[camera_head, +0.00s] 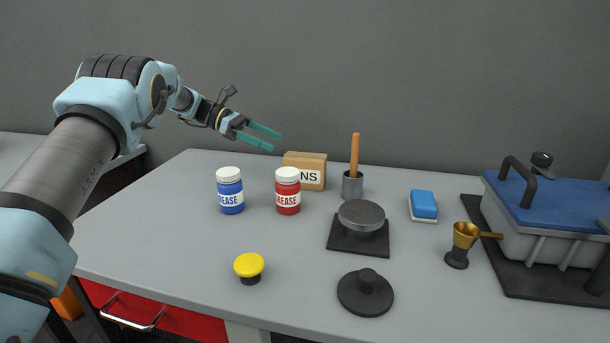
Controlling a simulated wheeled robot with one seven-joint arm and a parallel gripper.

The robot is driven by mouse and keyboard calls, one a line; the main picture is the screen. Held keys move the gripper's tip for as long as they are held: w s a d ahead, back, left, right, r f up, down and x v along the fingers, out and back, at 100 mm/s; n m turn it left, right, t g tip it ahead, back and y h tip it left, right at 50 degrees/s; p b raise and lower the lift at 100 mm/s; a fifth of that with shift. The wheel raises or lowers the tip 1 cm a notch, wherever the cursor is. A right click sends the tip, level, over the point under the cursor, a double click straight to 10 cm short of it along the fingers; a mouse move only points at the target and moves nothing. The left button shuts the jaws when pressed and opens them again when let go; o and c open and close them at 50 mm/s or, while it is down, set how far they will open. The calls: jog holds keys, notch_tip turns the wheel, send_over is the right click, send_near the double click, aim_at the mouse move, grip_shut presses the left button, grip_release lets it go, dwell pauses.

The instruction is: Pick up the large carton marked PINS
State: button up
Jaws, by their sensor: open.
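The carton (314,164) is a brown box at the back of the grey table, with a white label. Only the letters "NS" of the label show; its left part is hidden behind the red grease jar. My gripper (278,140) is at the upper left of the carton, with teal fingers pointing right and slightly down. It is open and empty, apart from the carton. Only one carton is in view.
A red grease jar (288,197) stands in front of the carton, a blue one (230,195) to its left. A cup with a wooden handle (353,185) stands close at its right. The left table area is clear.

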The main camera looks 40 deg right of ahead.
aim_at(297, 156)
jog(key=shift+m+y, duration=0.4)
jog(key=x, duration=0.2)
jog(key=p+x, duration=0.1)
jog(key=x, duration=0.2)
jog(key=shift+s+a, duration=0.15)
jog(key=shift+a, duration=0.1)
jog(key=shift+w+f+p+x, duration=0.15)
jog(key=shift+p+x, duration=0.65)
jog(key=shift+x, duration=0.75)
jog(key=shift+w+f+p+x, duration=0.1)
jog(key=shift+p+x, duration=0.7)
jog(key=shift+x, duration=0.8)
jog(key=shift+d+r, duration=0.1)
jog(key=shift+d, duration=0.05)
grip_shut()
